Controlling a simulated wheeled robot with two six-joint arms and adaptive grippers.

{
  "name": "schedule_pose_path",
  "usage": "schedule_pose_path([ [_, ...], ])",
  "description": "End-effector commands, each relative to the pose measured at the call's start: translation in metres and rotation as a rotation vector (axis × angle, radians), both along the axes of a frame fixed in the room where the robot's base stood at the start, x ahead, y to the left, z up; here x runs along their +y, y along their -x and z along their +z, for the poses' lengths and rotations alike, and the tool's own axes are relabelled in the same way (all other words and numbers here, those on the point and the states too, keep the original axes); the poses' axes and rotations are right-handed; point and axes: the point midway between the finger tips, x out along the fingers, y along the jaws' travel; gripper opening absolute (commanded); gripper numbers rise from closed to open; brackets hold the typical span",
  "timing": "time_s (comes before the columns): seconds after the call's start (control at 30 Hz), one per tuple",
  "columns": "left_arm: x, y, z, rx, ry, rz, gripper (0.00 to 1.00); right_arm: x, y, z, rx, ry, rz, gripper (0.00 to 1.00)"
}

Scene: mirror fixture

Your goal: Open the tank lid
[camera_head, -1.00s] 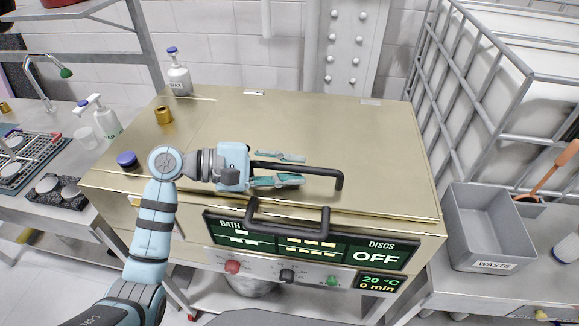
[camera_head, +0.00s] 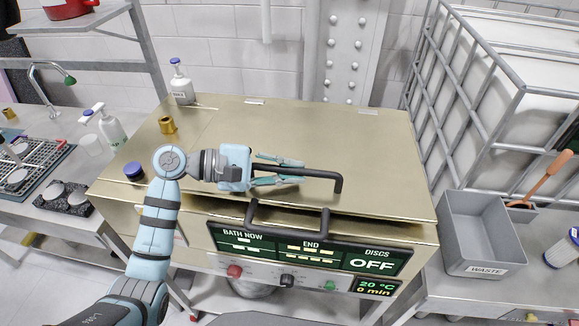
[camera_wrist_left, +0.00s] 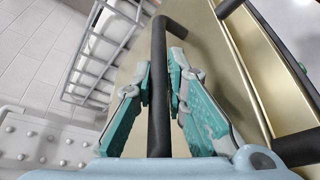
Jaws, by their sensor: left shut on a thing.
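The tank lid (camera_head: 300,125) is a wide gold-coloured metal panel on top of the tank. A black bar handle (camera_head: 325,174) runs along its front part and also shows in the wrist view (camera_wrist_left: 159,125). My left gripper (camera_head: 288,171) reaches in from the left and is shut on this handle. In the wrist view its teal-padded fingers (camera_wrist_left: 160,80) lie on either side of the bar. A dark narrow gap shows under the lid's front edge, so it appears slightly raised. My right gripper is not in view.
A second black handle (camera_head: 288,216) sits on the tank front, above a display (camera_head: 310,250) reading OFF and several knobs. A blue-capped bottle (camera_head: 181,85), a brass cylinder (camera_head: 167,125) and a blue knob (camera_head: 133,170) are at the left. A grey waste bin (camera_head: 480,215) stands at the right.

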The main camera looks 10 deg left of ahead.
Motion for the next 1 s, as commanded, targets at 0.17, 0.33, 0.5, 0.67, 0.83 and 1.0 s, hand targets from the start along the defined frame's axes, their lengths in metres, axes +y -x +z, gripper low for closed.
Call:
schedule_pose_path([
  [0.17,0.000,-0.010,0.054,0.048,0.002,0.001,0.00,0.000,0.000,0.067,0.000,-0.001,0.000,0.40],
  [0.33,0.000,-0.027,0.093,0.103,0.003,-0.001,0.00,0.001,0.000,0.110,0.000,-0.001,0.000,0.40],
  [0.5,-0.001,-0.047,0.122,0.227,0.003,-0.002,0.00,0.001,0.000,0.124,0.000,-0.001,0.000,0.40],
  [0.67,-0.001,-0.065,0.141,0.320,0.003,-0.002,0.00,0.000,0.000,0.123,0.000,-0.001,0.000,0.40],
  [0.83,-0.001,-0.078,0.155,0.385,0.002,-0.002,0.00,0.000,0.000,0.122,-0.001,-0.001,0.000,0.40],
  [1.0,0.000,-0.083,0.160,0.413,0.001,-0.001,0.00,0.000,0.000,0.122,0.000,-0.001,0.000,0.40],
])
